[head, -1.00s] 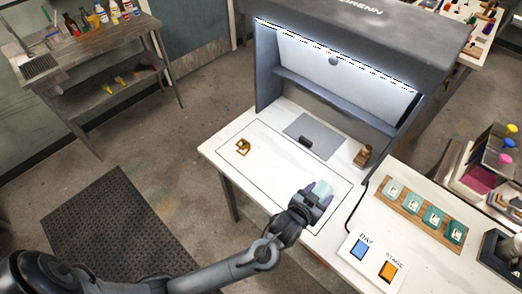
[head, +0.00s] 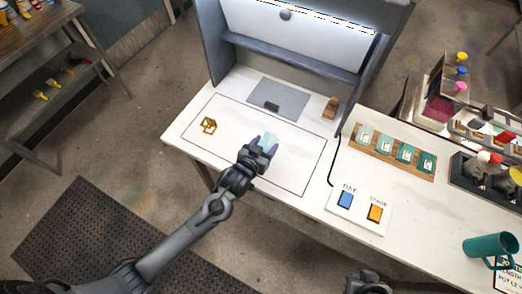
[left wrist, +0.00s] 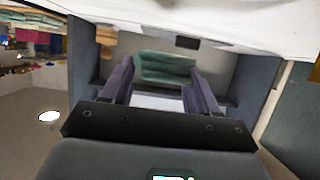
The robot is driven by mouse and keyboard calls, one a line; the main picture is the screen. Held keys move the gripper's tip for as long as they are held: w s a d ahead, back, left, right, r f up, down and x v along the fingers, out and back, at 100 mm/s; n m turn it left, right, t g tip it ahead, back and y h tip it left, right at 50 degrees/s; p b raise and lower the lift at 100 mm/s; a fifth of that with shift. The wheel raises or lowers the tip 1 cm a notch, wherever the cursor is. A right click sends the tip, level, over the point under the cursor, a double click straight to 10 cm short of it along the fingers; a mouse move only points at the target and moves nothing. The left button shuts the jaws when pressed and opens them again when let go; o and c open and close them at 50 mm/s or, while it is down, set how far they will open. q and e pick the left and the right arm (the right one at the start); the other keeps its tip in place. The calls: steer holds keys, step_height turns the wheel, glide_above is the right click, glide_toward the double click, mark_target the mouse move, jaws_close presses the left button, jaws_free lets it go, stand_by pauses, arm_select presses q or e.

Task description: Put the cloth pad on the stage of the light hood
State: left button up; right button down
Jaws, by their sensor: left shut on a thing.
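The pale teal cloth pad (head: 269,143) is held in my left gripper (head: 264,148), above the white bench in front of the light hood (head: 290,45). The left wrist view shows the folded pad (left wrist: 163,68) between the two fingers (left wrist: 160,88), which are shut on it. The stage is the flat grey plate (head: 285,93) on the bench under the hood. A small dark block (head: 271,106) sits at its front edge. The pad is apart from the stage, on its near side in the head view. My right gripper's fingers are not visible.
A brass-coloured frame (head: 208,125) lies left of the stage. A wooden figure-like block (head: 331,109) stands to its right. A wooden rack (head: 392,154) of teal swatches, a DAY/STAGE switch box (head: 358,208) and a teal mug (head: 488,246) are further right.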

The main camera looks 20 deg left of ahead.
arm_select(q)
steer(key=shift+s+a+f, duration=0.1)
steer(key=shift+a+f, duration=0.2)
steer(key=shift+a, duration=0.3)
steer(key=shift+f, duration=2.05)
steer(key=shift+f, duration=0.15)
steer(key=o, duration=1)
